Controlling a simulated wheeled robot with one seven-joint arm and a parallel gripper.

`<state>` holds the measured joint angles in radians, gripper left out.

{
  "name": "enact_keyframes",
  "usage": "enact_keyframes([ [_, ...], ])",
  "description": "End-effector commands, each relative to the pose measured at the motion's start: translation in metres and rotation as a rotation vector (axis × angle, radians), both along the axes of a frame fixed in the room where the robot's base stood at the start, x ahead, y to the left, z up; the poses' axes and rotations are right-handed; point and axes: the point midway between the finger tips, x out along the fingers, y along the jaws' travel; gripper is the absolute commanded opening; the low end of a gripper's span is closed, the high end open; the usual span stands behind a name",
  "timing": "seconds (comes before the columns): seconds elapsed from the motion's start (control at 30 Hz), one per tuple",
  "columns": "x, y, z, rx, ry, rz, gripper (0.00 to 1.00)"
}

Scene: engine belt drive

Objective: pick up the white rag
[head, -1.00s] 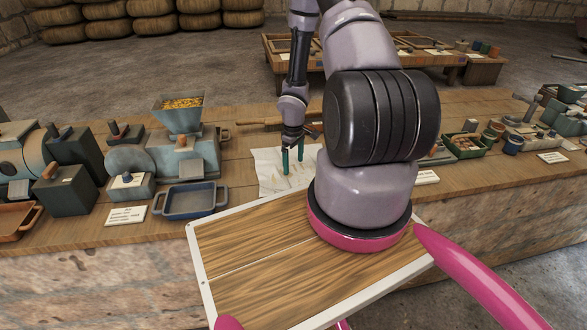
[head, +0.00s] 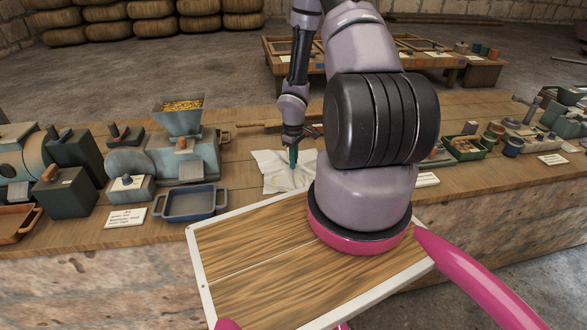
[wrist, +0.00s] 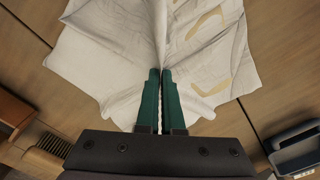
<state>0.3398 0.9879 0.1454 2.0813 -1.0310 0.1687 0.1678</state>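The white rag (head: 283,172) lies on the wooden bench, creased, with tan stains that show in the wrist view (wrist: 205,60). My gripper (head: 293,160) points down onto the rag. In the wrist view its two green fingers (wrist: 161,75) are close together, with a ridge of cloth pinched up between them. Folds run out from the fingertips. The rag's outer parts still spread over the bench. Part of the rag is hidden behind my arm in the head view.
A blue tray (head: 193,203) sits left of the rag, with a grinder and its hopper (head: 180,118) behind it. A green box (head: 465,147) and small pots stand to the right. A second table (head: 420,62) stands beyond the bench.

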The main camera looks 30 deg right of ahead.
Motion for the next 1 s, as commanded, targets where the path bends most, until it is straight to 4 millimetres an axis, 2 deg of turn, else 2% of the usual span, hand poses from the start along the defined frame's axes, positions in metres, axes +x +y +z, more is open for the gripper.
enact_keyframes([
  [0.03, 0.001, -0.001, 0.012, 0.001, -0.005, -0.005, 0.0],
  [0.3, 0.002, -0.001, 0.067, -0.001, -0.007, -0.004, 0.0],
  [0.5, 0.001, -0.001, 0.101, -0.001, -0.005, -0.001, 0.0],
  [0.6, 0.001, -0.001, 0.108, 0.0, -0.004, -0.001, 0.0],
  [0.87, 0.001, 0.0, 0.109, 0.0, -0.004, 0.0, 0.0],
  [1.0, 0.003, -0.002, 0.127, -0.002, -0.008, -0.003, 0.0],
])
